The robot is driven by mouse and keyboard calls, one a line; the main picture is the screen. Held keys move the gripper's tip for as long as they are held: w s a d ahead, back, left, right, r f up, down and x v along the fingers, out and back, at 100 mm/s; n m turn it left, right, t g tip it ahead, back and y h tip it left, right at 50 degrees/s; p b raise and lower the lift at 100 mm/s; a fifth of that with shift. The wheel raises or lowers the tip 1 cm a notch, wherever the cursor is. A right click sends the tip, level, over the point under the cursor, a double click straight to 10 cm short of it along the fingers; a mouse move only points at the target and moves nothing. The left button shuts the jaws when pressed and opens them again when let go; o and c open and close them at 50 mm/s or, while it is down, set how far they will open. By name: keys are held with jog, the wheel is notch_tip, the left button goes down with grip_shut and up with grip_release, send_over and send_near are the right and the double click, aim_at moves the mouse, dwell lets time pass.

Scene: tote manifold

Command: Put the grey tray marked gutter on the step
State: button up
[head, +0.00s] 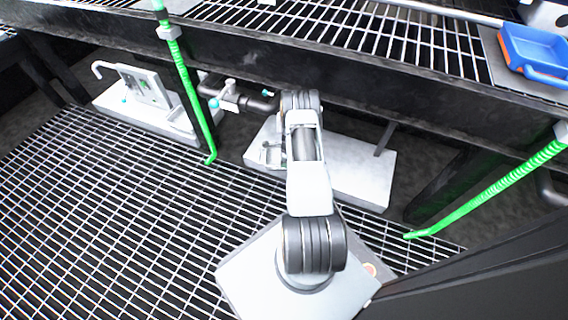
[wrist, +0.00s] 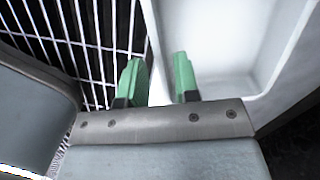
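In the wrist view my gripper (wrist: 160,78) shows two green fingers set apart. They stand on either side of the near-left wall of a pale grey-white tray (wrist: 207,40). The left finger is outside over the grating, and the right finger is inside the tray. A gap shows between the fingers, and I see no clear grip on the wall. No marking is readable on the tray. In the head view my arm hides the gripper, above a pale slab-like shape (head: 352,178) on the floor under the bench. I cannot tell whether that shape is the tray or the step.
Another pale platform (head: 172,122) with a white fixture lies to the left. Green hoses (head: 188,85) hang left and right of my arm. A dark pipe with a valve (head: 235,97) runs behind. The floor grating (head: 110,200) is clear at left.

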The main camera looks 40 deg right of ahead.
jog(key=shift+s+d+r+p, duration=0.1)
jog(key=shift+r+p, duration=0.2)
jog(key=shift+r, duration=0.55)
jog(key=shift+s+d+r+p, duration=0.1)
jog(key=shift+r+p, duration=0.15)
jog(key=shift+r, duration=0.6)
